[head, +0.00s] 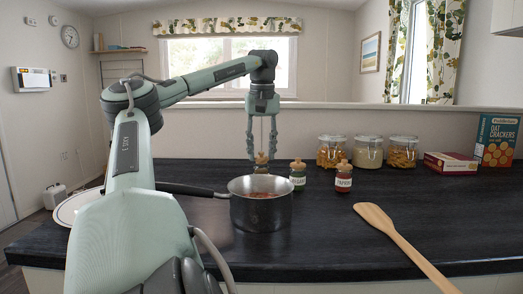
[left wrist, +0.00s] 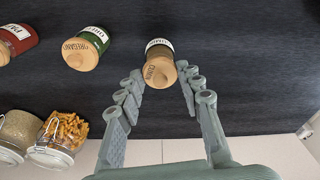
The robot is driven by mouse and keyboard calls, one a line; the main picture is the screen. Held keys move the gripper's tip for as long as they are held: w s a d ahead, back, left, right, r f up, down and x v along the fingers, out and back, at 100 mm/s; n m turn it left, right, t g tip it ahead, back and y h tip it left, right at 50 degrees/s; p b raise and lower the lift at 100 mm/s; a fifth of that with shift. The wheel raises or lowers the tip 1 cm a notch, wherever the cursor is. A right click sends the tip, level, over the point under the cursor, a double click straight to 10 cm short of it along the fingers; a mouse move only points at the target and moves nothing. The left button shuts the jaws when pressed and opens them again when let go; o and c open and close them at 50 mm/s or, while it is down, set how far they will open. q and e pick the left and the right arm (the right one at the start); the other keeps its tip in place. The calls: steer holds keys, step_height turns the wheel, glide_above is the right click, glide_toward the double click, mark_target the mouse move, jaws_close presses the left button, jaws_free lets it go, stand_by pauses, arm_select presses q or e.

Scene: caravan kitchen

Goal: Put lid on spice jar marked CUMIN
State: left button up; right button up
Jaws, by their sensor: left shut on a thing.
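The wooden lid marked CUMIN (left wrist: 160,73) is between the fingertips of my left gripper (left wrist: 161,77), which is shut on it. Just beyond the lid in the left wrist view is the cumin jar (left wrist: 159,47), dark with a white label. The lid lines up with the jar's mouth; I cannot tell whether it is fully seated. In the head view my left gripper (head: 263,148) points straight down over the lid (head: 262,158), behind the saucepan, which hides most of the jar. My right gripper is not in view.
A saucepan (head: 260,212) stands in front of the jar. Lidded jars of oregano (head: 298,181) and paprika (head: 343,182) stand to its right. Glass jars (head: 368,152) and boxes (head: 497,140) line the back. A wooden spatula (head: 400,240) lies front right. A plate (head: 68,212) is at left.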

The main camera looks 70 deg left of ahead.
mark_target(261, 152)
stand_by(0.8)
arm_select(q)
steer(key=shift+p, duration=0.35)
steer(key=shift+r, duration=0.2)
steer(key=shift+r+p, duration=0.65)
steer(key=shift+p, duration=0.3)
steer(key=shift+r, duration=0.15)
stand_by(0.6)
steer(key=shift+r, duration=0.45)
steer(key=shift+r, duration=0.2)
stand_by(0.5)
